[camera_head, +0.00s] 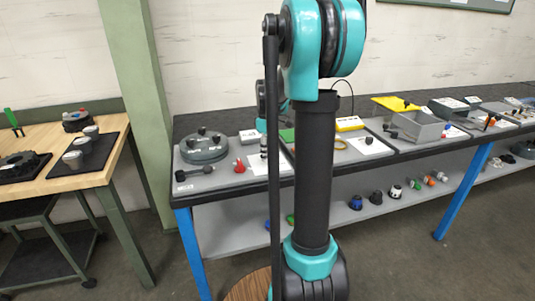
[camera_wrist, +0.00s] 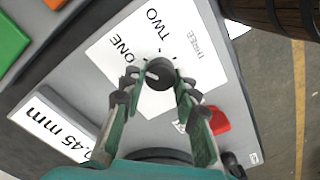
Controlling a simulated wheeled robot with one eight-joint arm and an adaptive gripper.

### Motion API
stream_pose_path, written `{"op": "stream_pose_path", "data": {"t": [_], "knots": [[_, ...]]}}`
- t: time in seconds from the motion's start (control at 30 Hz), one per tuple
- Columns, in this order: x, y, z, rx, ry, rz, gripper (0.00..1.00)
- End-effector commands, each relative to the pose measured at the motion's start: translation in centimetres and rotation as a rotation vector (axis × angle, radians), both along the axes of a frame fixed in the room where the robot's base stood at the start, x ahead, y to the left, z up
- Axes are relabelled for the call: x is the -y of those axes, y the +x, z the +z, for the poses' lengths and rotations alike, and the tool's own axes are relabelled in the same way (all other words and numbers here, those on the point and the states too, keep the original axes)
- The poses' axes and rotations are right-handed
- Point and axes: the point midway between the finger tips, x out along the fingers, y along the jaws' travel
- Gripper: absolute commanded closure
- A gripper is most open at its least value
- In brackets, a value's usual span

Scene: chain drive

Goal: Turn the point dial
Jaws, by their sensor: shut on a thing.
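The point dial (camera_wrist: 160,74) is a dark round knob on a white card (camera_wrist: 211,64) printed ONE, TWO and THREE in the wrist view. Its small white pointer is at the left side of the knob, nearer the ONE label than TWO or THREE. My gripper (camera_wrist: 157,83) has one finger on each side of the knob and is shut on it. In the head view, my arm largely hides the gripper and I cannot make out the knob.
A red part (camera_wrist: 219,121) lies just right of my right finger. A "0.45 mm" block (camera_wrist: 52,125) and a green block (camera_wrist: 10,40) are to the left. In the head view, a round grey device (camera_head: 205,146) stands on the bench's left end.

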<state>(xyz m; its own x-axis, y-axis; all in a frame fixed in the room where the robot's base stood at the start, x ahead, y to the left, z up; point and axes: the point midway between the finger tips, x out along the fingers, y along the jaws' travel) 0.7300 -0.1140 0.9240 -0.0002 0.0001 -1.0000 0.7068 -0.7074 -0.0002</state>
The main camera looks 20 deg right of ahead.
Motion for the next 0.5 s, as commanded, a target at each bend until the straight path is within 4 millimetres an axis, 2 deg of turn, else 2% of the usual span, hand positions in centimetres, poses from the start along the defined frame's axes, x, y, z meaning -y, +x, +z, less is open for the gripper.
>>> {"op": "stream_pose_path", "data": {"t": [0.27, 0.5], "knots": [[0.01, 0.01, 0.02, 0.0, 0.0, -0.024, 0.99], [0.04, 0.04, 0.02, 0.0, 0.0, -0.139, 0.99]]}}
